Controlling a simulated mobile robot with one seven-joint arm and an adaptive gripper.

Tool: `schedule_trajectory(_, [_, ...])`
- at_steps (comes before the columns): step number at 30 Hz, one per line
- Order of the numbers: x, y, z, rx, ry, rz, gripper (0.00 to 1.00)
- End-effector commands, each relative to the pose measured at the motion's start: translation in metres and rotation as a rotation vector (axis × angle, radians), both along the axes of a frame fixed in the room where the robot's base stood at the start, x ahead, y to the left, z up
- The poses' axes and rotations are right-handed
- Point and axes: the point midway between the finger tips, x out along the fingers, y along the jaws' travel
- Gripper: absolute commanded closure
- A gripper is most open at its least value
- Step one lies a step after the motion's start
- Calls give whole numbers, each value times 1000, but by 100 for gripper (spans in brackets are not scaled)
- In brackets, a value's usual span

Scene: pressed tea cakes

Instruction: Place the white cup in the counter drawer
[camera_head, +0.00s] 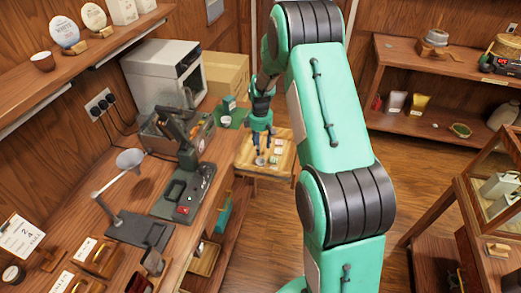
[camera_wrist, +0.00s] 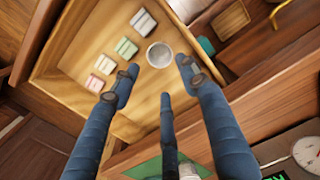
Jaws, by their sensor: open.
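A white cup (camera_wrist: 159,55) sits in the open counter drawer (camera_wrist: 95,42), near the drawer's right side in the wrist view. The cup also shows, small, in the head view (camera_head: 260,161), inside the pulled-out drawer (camera_head: 284,160). My gripper (camera_wrist: 158,66) is open above the drawer, its fingers spread to either side of the cup in the picture. The cup appears beyond the fingertips, and no finger visibly touches it. In the head view my gripper (camera_head: 262,146) hangs over the drawer.
Several small coloured packets (camera_wrist: 126,48) lie in a row in the drawer, left of the cup. A green mat (camera_head: 234,118) with a light-coloured vessel (camera_head: 226,122) is on the counter beside the drawer. A cardboard box (camera_head: 228,72) stands behind. Open floor lies to the right.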

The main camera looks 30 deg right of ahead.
Motion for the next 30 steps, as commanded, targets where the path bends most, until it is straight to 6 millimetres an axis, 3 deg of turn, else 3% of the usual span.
schedule_trajectory(23, [0, 1, 6, 0, -1, -1, 55])
schedule_trajectory(30, [-3, 11, 36, -7, -22, -28, 55])
